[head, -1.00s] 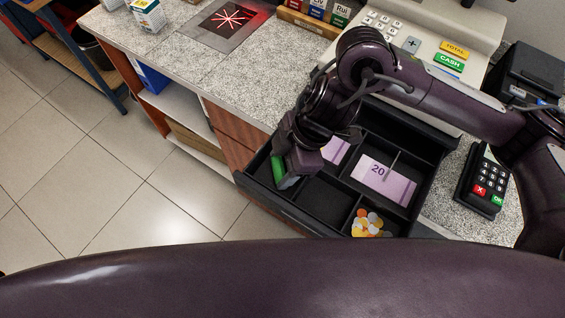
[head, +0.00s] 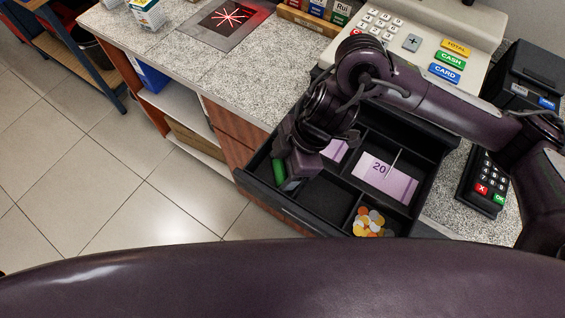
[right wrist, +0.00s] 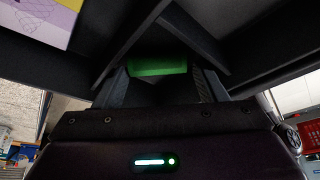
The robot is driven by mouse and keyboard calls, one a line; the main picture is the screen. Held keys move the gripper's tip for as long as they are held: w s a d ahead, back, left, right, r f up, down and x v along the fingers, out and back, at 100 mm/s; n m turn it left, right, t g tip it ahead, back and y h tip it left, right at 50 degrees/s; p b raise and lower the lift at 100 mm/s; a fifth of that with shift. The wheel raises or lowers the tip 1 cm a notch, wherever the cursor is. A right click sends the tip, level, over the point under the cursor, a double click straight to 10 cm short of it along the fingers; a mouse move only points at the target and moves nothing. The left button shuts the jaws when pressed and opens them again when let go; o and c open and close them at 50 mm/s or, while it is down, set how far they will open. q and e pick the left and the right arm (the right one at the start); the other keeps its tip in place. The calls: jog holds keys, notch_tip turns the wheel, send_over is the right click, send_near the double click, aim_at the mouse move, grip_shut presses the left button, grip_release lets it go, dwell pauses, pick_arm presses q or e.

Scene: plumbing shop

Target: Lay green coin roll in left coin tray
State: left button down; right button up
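The green coin roll (head: 279,172) is inside the left part of the open cash drawer, low in the front left compartment, the left coin tray (head: 262,172). My right gripper (head: 286,177) reaches down over that tray from the right. In the right wrist view the coin roll (right wrist: 158,66) lies crosswise between the two fingertips (right wrist: 158,72), its ends close against both fingers, so the gripper looks shut on it. Whether the roll touches the tray floor is hidden. My left gripper is not in view.
A compartment with loose coins (head: 370,224) lies at the drawer's right front. Purple notes marked 20 (head: 385,180) lie behind dividers. The cash register (head: 420,45) stands behind, and a card terminal (head: 484,180) is at right. The counter at left (head: 235,85) has free room.

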jog(key=s+p+v, duration=0.1)
jog(key=v, duration=1.2)
jog(key=shift+w+a+r, duration=0.2)
jog(key=shift+w+a, duration=0.05)
jog(key=shift+w, duration=0.2)
jog(key=shift+s+f, duration=0.1)
